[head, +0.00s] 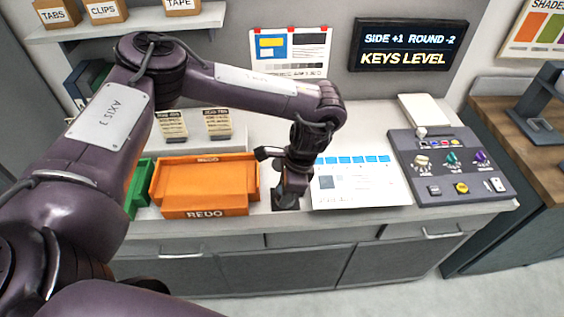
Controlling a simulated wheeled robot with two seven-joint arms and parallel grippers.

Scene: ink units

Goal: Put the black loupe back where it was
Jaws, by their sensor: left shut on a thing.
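My left gripper (292,187) points down at the counter, between the orange tray and the printed sheet. It is shut on a small dark thing, which looks like the black loupe (285,199). The loupe sits low between the fingers, at or just above a dark patch on the counter top. The fingers hide part of it, and I cannot tell if it touches the counter. My right gripper is not in view.
An orange tray marked REDO (206,211) stands left of the gripper, with a green tray (140,188) beyond it. A printed sheet (360,190) lies close on the right. A grey control panel (450,165) with levers is farther right. A display (408,45) reads KEYS LEVEL.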

